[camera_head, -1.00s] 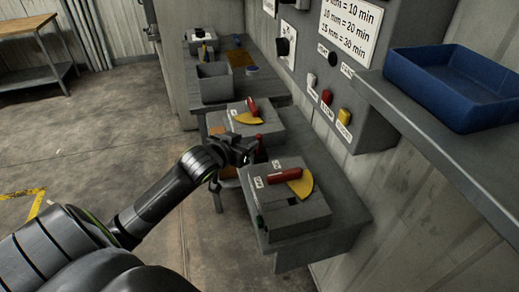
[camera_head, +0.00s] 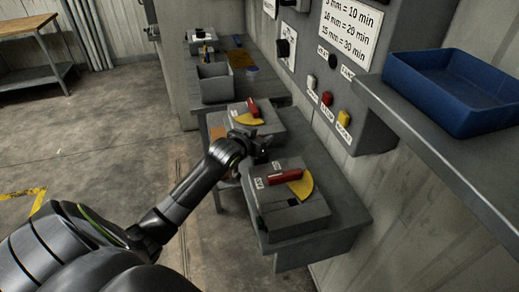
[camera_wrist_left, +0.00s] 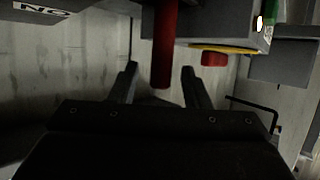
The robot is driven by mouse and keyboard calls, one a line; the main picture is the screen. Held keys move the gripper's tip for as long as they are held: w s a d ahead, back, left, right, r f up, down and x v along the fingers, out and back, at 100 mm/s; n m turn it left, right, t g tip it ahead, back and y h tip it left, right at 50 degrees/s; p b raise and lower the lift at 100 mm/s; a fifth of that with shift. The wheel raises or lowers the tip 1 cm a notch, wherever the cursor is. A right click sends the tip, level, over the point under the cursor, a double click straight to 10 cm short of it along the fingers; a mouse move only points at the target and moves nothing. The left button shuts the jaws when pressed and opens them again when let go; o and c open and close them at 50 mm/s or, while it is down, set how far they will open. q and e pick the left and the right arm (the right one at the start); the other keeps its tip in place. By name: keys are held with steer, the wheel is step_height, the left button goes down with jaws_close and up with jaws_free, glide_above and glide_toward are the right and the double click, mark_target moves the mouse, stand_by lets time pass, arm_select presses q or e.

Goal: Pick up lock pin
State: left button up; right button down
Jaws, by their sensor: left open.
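In the left wrist view, a red rod (camera_wrist_left: 164,45), which looks like the lock pin, hangs down from the top edge, its end between my open fingers (camera_wrist_left: 160,88). I cannot tell whether either finger touches it. In the head view, my left gripper (camera_head: 262,146) is over the bench between two grey boxes, and the pin is hidden there by the gripper. My right gripper is in neither view.
The near grey box (camera_head: 295,218) carries a red handle (camera_head: 285,177) over a yellow sector (camera_head: 302,186). The far box (camera_head: 265,125) has a similar handle (camera_head: 252,107). A control panel (camera_head: 370,130) and a blue tray (camera_head: 460,100) are at right.

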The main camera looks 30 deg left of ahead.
arm_select(q)
jaws_close()
stand_by(0.4)
